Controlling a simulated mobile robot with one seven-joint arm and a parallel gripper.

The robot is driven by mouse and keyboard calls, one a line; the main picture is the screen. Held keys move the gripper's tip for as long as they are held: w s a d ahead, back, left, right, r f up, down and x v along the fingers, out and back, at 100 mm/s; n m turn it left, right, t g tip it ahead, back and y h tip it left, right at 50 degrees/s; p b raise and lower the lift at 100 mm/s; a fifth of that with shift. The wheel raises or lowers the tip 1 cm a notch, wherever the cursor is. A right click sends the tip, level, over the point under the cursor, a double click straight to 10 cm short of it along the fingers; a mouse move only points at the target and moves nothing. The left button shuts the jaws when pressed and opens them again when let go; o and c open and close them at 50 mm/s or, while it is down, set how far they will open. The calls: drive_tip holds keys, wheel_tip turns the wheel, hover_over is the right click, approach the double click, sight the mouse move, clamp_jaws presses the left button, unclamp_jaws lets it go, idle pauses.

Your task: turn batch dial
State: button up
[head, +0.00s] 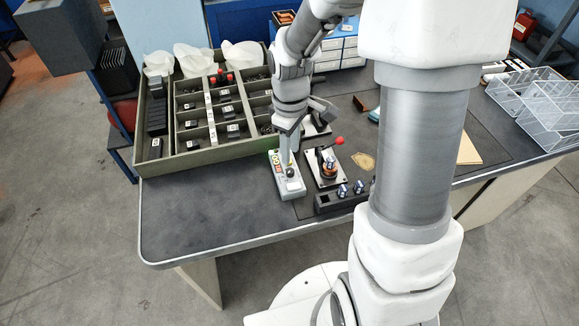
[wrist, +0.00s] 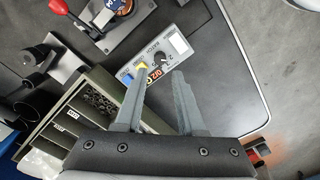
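A small light-grey control box (head: 287,184) stands on the dark bench top, with a black round dial knob (head: 290,172) on its upper face. The wrist view also shows the box (wrist: 178,47), with small printed labels, a pale square, coloured patches and the black knob (wrist: 159,58). My gripper (head: 288,156) points down over the back part of the box. In the wrist view its two grey fingers (wrist: 159,78) are apart with nothing between them. Their tips lie near the knob, just short of it in the picture; whether they touch the box cannot be told.
A lever switch with a red knob (head: 338,141) stands right of the box, and a black block with blue-white knobs (head: 341,198) in front of it. A green-grey sorting tray (head: 152,172) lies left. The bench's front left is clear.

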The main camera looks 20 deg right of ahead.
sight(290, 170)
wheel_tip(290, 170, down, 7)
drive_tip(key=shift+b, duration=0.65)
clamp_jaws()
